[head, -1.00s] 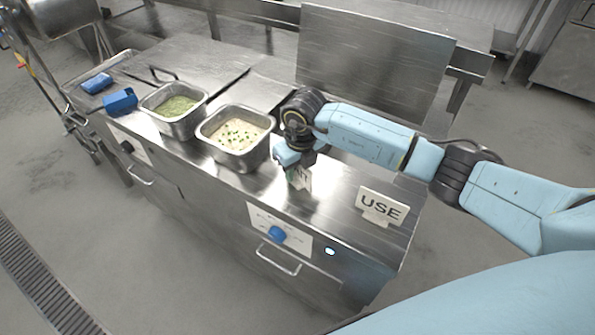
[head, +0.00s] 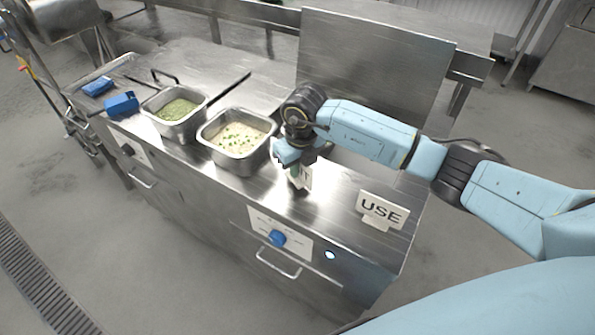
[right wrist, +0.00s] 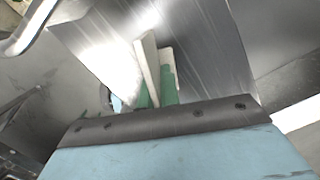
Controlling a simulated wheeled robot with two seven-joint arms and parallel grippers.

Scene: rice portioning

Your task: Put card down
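A small white card (head: 305,179) with dark letters ending in "T" is at my right gripper (head: 295,168), just above or on the steel counter; I cannot tell whether its lower edge touches. My right gripper is shut on the card, with a bit of green showing beside it. In the right wrist view the card (right wrist: 148,65) shows edge-on as a pale strip beside green parts, over the bright counter. A second white card reading "USE" (head: 381,210) stands upright to the right. My left gripper is not in view.
Two steel pans, one with rice and green bits (head: 238,160) and one with green food (head: 177,122), sit left of my gripper. Blue items (head: 121,104) lie farther left. A steel panel (head: 375,75) rises behind. The counter between the cards is clear.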

